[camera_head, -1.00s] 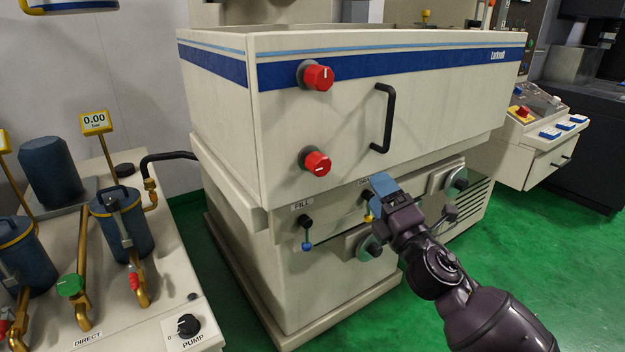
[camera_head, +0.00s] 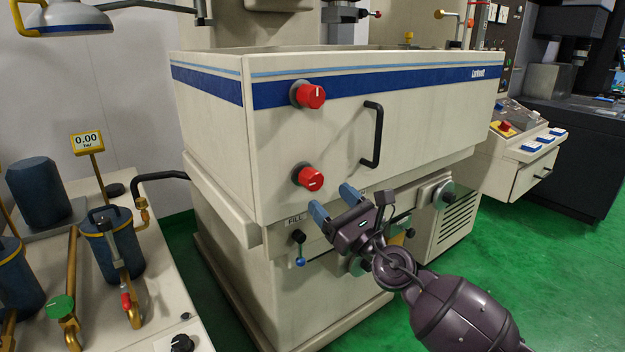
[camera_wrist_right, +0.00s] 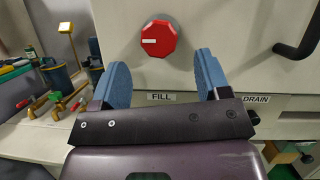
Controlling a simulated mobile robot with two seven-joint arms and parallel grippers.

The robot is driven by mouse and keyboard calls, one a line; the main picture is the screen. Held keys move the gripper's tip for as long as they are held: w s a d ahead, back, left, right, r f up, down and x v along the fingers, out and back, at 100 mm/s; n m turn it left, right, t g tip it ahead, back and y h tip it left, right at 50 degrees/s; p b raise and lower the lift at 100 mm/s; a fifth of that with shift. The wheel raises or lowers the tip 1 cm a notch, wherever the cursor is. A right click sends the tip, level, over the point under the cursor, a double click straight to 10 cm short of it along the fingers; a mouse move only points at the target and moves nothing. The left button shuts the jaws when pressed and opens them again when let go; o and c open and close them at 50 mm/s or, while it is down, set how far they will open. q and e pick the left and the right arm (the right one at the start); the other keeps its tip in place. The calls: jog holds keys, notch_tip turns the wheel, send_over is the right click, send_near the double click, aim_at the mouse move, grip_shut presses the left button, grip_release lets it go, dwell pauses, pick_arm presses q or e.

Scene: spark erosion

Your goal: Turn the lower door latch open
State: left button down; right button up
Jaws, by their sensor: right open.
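The lower door latch (camera_head: 311,178) is a red knob on a dark base, low on the front of the beige tank door (camera_head: 330,130). Its white mark lies about level. The upper latch (camera_head: 312,96) is a like red knob with its mark upright. My right gripper (camera_head: 333,199) is open and empty, just below and right of the lower latch in the head view. In the right wrist view the lower latch (camera_wrist_right: 158,40) shows ahead, between and above the two blue fingertips of my right gripper (camera_wrist_right: 161,75), apart from them. My left gripper is not in view.
A black door handle (camera_head: 373,135) is right of the latches. The FILL lever (camera_head: 299,246) with a blue tip sits below. A bench with filter canisters (camera_head: 112,245) stands at the left; a control console (camera_head: 515,135) stands at the right. Green floor is clear in front.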

aim_at(317, 185)
jog(key=x, duration=0.6)
jog(key=shift+w+a+r, duration=0.1)
jog(key=shift+w+a, duration=0.05)
jog(key=c, duration=0.9)
